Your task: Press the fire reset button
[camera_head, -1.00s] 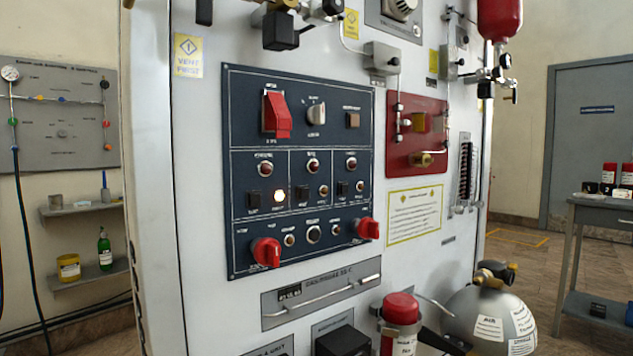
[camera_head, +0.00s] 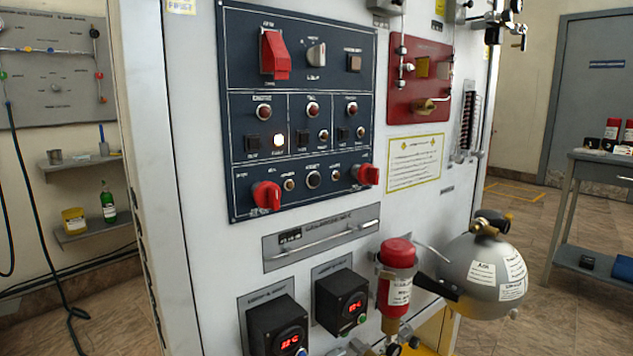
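A dark blue control panel (camera_head: 240,82) is on the front of a white upright cabinet (camera_head: 195,120). The small round button in the left section (camera_head: 277,141) glows white. The round button in the middle section (camera_head: 323,135) and the one in the right section (camera_head: 361,132) are unlit. The labels are too small to read, so I cannot tell which is the fire reset button. Neither of my grippers is in view.
Two red knobs (camera_head: 266,195) (camera_head: 368,174) stick out at the panel's lower corners. Black boxes with red displays (camera_head: 277,325) (camera_head: 342,302), a red cylinder (camera_head: 396,275) and a grey tank (camera_head: 482,275) project below. A table (camera_head: 590,175) stands at right. Floor shows between.

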